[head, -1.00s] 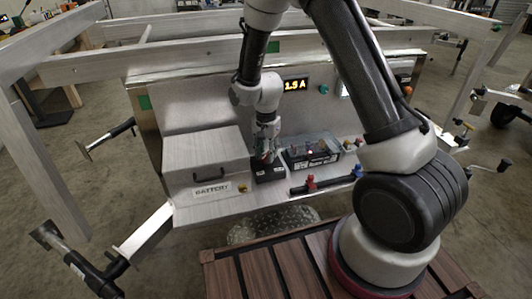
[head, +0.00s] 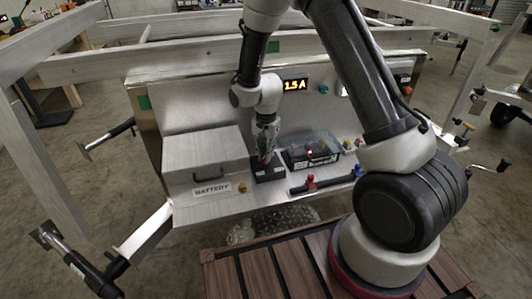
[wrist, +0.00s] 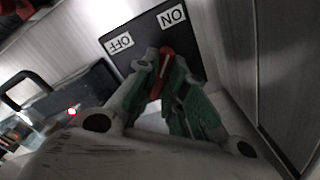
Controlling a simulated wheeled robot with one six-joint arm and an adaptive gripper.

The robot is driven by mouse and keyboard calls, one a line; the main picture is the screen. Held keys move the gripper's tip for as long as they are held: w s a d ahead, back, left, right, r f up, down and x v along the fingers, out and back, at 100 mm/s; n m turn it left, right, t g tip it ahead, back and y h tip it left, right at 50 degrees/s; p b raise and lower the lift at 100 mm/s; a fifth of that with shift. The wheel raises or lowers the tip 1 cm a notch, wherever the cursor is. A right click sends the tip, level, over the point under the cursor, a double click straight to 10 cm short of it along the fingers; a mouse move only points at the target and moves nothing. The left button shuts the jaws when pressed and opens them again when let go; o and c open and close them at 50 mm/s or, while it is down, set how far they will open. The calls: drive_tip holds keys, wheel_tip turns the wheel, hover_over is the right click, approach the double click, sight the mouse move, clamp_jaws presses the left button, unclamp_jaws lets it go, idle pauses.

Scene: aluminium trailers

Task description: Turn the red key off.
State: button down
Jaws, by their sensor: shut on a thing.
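The red key (wrist: 166,58) sits on a black switch plate with an ON label (wrist: 171,16) and an OFF label (wrist: 121,42) in the wrist view. My gripper (wrist: 162,80) is shut on the red key, its green-padded fingers on either side of it. The key's outer end shows between the fingertips and appears to lie between the two labels' directions; its exact angle is hard to tell. In the head view my gripper (head: 264,155) is at the black switch box (head: 268,173), and the key is hidden there.
The grey battery box (head: 205,160) stands left of the switch box. A clear-covered black unit (head: 312,150) with a red light stands to the right. A bar with red and blue knobs (head: 311,182) lies in front. A display reading 1.5 A (head: 295,85) is on the panel behind.

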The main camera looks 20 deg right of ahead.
drive_tip(key=n, duration=0.3)
drive_tip(key=shift+n, duration=0.4)
drive_tip(key=n, duration=0.4)
drive_tip(key=shift+n, duration=0.3)
drive_tip(key=n, duration=0.4)
drive_tip(key=shift+n, duration=2.4)
drive_tip(key=c, duration=1.5)
unclamp_jaws()
drive_tip(key=shift+r, duration=0.15)
